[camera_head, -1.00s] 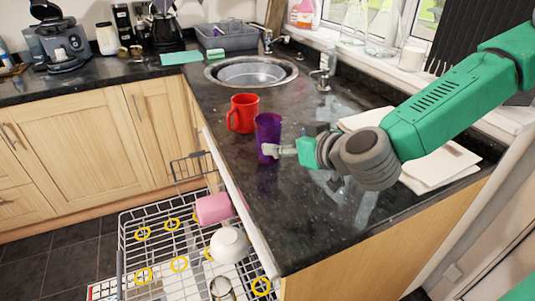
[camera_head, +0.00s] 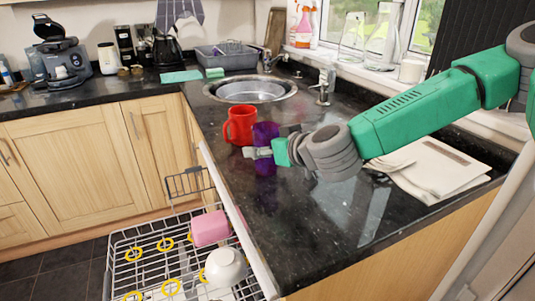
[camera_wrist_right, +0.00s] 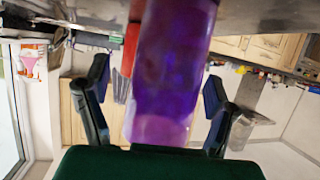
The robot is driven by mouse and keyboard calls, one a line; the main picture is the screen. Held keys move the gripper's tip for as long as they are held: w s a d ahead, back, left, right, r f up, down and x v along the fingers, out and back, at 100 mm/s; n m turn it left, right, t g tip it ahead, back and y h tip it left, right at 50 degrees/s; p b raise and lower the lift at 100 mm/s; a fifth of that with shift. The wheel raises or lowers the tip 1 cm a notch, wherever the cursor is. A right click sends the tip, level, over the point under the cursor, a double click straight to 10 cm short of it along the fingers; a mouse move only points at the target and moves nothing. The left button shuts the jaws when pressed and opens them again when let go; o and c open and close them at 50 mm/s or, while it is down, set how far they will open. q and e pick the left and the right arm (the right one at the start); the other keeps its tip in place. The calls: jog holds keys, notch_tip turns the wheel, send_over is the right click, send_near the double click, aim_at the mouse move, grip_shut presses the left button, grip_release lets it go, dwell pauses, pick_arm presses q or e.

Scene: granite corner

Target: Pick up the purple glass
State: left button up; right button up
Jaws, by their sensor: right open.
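The purple glass (camera_head: 265,132) stands upright on the dark granite counter, just right of the red mug (camera_head: 238,125). My right gripper (camera_head: 257,152) is at the glass, and a grey finger crosses in front of its lower part. In the right wrist view the glass (camera_wrist_right: 172,75) fills the middle, between the two spread fingers of my right gripper (camera_wrist_right: 155,85). A gap shows on both sides, so the fingers are open around the glass and not closed on it. My left gripper is not in view.
The dishwasher rack (camera_head: 150,262) is pulled out below the counter, with a pink cup (camera_head: 210,228) and a white bowl (camera_head: 225,267). A sink (camera_head: 250,90) lies behind the mug. The front counter is clear.

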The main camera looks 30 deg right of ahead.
jog(key=shift+a, duration=0.1)
jog(key=c, duration=1.3)
jog(key=shift+a, duration=0.25)
jog(key=shift+c, duration=0.6)
jog(key=shift+r, duration=0.15)
notch_tip(320, 180, up, 10)
jog(key=p, duration=0.3)
